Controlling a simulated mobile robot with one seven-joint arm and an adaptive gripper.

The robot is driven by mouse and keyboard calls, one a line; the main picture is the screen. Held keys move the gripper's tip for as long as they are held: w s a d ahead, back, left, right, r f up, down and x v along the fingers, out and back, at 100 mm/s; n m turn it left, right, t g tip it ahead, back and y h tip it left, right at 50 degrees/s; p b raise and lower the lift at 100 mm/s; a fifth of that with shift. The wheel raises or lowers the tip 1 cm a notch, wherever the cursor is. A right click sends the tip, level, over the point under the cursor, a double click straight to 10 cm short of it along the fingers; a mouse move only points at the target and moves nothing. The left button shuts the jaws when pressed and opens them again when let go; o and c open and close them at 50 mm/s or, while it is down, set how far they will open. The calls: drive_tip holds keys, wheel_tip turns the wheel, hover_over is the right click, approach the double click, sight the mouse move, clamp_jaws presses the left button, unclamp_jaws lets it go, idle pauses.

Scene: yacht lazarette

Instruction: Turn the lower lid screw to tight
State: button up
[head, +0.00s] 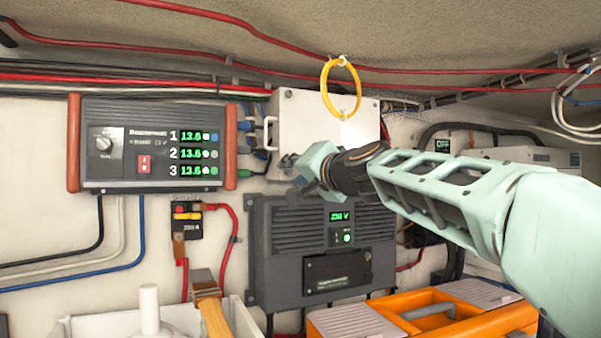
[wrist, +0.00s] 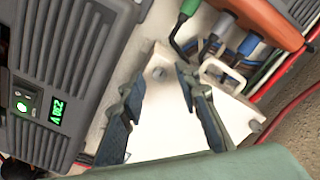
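A white box with a flat lid (head: 325,115) is mounted on the back wall in the head view. The lid (wrist: 165,130) also fills the middle of the wrist view. The lower lid screw (wrist: 161,74) is a small grey head near the lid's corner, between my fingertips in that picture. I cannot tell its slot angle or whether the fingers touch it. My gripper (wrist: 159,72) is open, with one finger on each side of the screw. In the head view my gripper (head: 291,163) is at the box's lower left corner and hides the screw there.
A second lid screw (wrist: 255,125) shows at right in the wrist view. A grey inverter (head: 325,250) sits just below the box. A charger panel (head: 150,145) and cable plugs (head: 258,135) are to its left. A yellow ring (head: 341,88) hangs before the box. An orange toolbox (head: 430,315) stands below.

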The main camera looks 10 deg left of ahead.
clamp_jaws()
drive_tip(key=shift+m, duration=0.3)
drive_tip(key=m, duration=0.2)
drive_tip(key=shift+m, duration=0.3)
drive_tip(key=m, duration=0.3)
drive_tip(key=shift+m, duration=0.4)
drive_tip(key=m+p, duration=0.1)
drive_tip(key=m, duration=0.4)
drive_tip(key=m+p, duration=0.1)
drive_tip(key=m, duration=0.4)
drive_tip(key=shift+f+m, duration=0.1)
drive_tip(key=shift+m, duration=0.3)
